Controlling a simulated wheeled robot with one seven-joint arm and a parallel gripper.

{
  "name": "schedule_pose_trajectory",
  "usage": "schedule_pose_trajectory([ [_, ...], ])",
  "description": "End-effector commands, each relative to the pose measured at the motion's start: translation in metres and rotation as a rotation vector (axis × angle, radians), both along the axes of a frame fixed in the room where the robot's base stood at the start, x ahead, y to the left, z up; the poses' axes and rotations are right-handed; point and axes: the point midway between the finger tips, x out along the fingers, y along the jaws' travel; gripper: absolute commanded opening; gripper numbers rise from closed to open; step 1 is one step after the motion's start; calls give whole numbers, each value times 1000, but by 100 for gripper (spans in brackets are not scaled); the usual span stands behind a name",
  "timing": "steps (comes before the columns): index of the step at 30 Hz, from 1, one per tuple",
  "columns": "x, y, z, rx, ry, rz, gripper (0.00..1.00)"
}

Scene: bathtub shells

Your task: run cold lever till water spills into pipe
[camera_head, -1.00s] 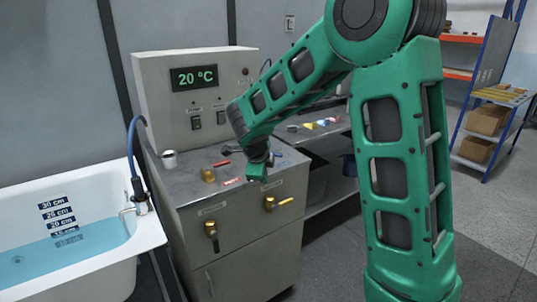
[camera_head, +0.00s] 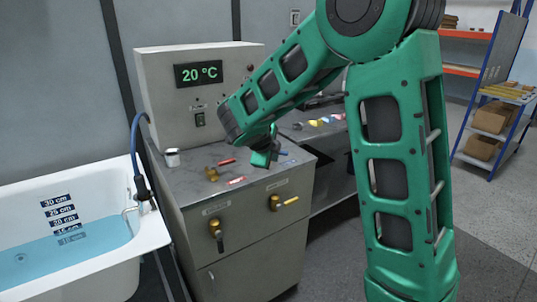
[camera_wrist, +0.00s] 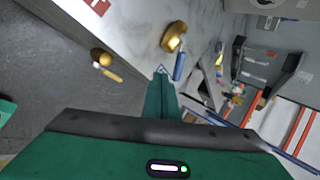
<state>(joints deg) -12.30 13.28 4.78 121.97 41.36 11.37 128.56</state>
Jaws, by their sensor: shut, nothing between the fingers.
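The white bathtub (camera_head: 150,232) holds blue water (camera_head: 75,250), its surface close to the 15 cm mark on the tub's depth scale (camera_head: 62,215). A pale bent pipe (camera_head: 130,210) sits at the tub's right rim beside a blue hose (camera_head: 135,150). Two brass levers are on the cabinet front: the left lever (camera_head: 217,232) hangs down, and the right lever (camera_head: 282,203) points sideways. Their labels are too small to read. My gripper (camera_head: 265,158) is shut and empty above the cabinet top, touching neither lever; its tip shows in the wrist view (camera_wrist: 161,73).
The metal cabinet top (camera_head: 190,190) carries a white cup (camera_head: 172,158), a brass piece (camera_head: 212,174) and small red and blue items. A control box (camera_head: 195,95) behind reads 20 °C. A shelf rack (camera_head: 490,115) stands far right, past open floor.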

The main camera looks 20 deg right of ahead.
Motion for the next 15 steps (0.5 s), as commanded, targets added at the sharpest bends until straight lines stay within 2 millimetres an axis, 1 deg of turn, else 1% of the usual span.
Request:
schedule_pose_trajectory([
  [1,5,-6,-7,-1,3,-3,0],
  [4,14,-15,-19,0,2,-3,0],
  [9,32,-30,-15,1,-2,-2,0],
  [15,41,-38,-15,0,-1,-1,0],
])
